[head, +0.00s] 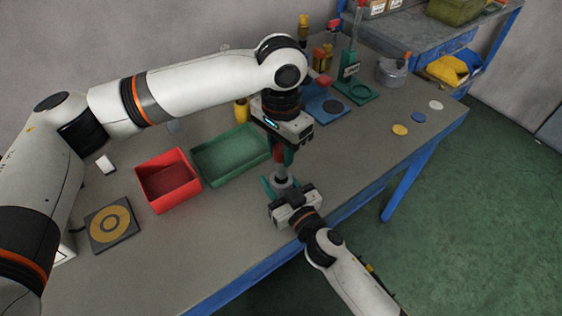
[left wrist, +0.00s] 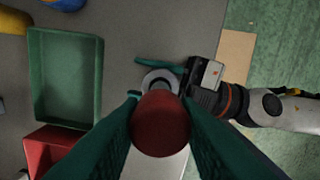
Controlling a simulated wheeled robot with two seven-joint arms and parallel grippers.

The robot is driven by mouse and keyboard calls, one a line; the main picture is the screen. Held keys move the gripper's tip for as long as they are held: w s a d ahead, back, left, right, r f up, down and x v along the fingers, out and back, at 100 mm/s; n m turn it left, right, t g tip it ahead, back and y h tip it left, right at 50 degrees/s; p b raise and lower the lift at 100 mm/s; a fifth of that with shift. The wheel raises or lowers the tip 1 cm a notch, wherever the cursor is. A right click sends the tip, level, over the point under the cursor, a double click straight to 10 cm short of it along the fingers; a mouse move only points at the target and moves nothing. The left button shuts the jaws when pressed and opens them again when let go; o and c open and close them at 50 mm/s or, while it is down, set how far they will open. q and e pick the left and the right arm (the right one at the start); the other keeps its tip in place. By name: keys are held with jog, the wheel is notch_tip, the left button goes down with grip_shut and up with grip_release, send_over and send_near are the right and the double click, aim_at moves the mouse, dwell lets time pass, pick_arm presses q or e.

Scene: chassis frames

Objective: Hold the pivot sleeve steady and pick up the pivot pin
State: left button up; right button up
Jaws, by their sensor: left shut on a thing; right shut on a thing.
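The pivot pin (head: 279,153) shows as a red cylinder; it fills the middle of the left wrist view (left wrist: 160,123). My left gripper (head: 283,157) points down, its teal fingers shut on the pin from both sides. The grey pivot sleeve (head: 281,179) stands directly below the pin near the table's front edge; its round rim shows behind the pin in the left wrist view (left wrist: 160,77). My right gripper (head: 272,186) is shut on the sleeve from the front, with teal fingers beside it. Whether the pin's lower end is inside the sleeve is hidden.
A green tray (head: 232,172) and a red bin (head: 149,200) stand left of the sleeve. A dark plate with a yellow ring (head: 111,239) lies farther left. A blue pad (head: 323,119) and a green stand (head: 366,99) are behind. The table right of the grippers is mostly clear.

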pick_arm(q)
notch_tip(320, 180, up, 4)
jog(key=shift+r, duration=0.25)
pick_arm(e)
jog(key=o, duration=1.2)
jog(key=v, duration=1.1)
jog(key=shift+s+d, duration=0.1)
jog(key=shift+s, duration=0.05)
jog(key=shift+s+d, duration=0.25)
jog(key=shift+s, duration=0.05)
